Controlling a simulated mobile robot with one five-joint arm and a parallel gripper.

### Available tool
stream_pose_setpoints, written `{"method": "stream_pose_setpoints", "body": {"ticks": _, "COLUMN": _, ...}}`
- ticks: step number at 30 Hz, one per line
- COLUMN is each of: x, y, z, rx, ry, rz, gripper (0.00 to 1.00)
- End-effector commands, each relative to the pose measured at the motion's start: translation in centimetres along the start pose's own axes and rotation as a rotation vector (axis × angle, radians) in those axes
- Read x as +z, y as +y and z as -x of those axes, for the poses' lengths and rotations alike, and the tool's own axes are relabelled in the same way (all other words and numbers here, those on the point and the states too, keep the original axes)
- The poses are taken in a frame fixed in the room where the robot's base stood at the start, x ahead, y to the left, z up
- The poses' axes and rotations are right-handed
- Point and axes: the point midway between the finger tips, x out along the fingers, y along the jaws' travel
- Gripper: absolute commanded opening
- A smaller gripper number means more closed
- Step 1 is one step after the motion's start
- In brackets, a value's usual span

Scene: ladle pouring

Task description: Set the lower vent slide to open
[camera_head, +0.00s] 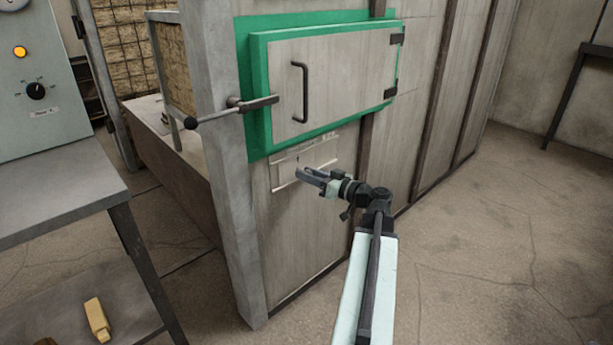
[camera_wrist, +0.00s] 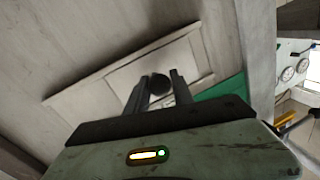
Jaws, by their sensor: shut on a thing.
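The lower vent slide (camera_head: 284,174) is a pale, flat plate in a thin frame on the grey wall panel, below the green-framed door. In the wrist view the slide (camera_wrist: 108,84) runs slantwise across the picture. A dark round knob (camera_wrist: 159,83) stands out from it. My gripper (camera_head: 308,174) is at the slide, and in the wrist view its two fingers (camera_wrist: 159,88) are on either side of the knob, shut on it. In the head view the fingers hide the knob. Labels above the slide are too small to read.
Above is a closed door (camera_head: 335,80) with a handle (camera_head: 300,92) and a ball-ended latch lever (camera_head: 230,111) sticking out left. A metal table (camera_head: 50,190) stands at the left, with a yellow block (camera_head: 97,319) low beside its leg.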

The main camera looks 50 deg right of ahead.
Motion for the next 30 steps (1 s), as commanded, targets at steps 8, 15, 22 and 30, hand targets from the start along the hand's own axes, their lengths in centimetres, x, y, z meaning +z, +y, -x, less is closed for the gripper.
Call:
{"method": "stream_pose_setpoints", "body": {"ticks": 8, "x": -1.2, "y": 6.2, "z": 1.1, "rx": 0.005, "ry": 0.000, "rz": 0.001, "gripper": 0.00}}
{"method": "stream_pose_setpoints", "body": {"ticks": 15, "x": -1.5, "y": 7.7, "z": 1.6, "rx": 0.006, "ry": 0.001, "rz": 0.000, "gripper": 0.00}}
{"method": "stream_pose_setpoints", "body": {"ticks": 22, "x": -1.6, "y": 7.8, "z": 1.7, "rx": 0.011, "ry": 0.003, "rz": 0.000, "gripper": 0.48}}
{"method": "stream_pose_setpoints", "body": {"ticks": 30, "x": -1.5, "y": 7.7, "z": 1.7, "rx": 0.006, "ry": 0.002, "rz": 0.000, "gripper": 0.50}}
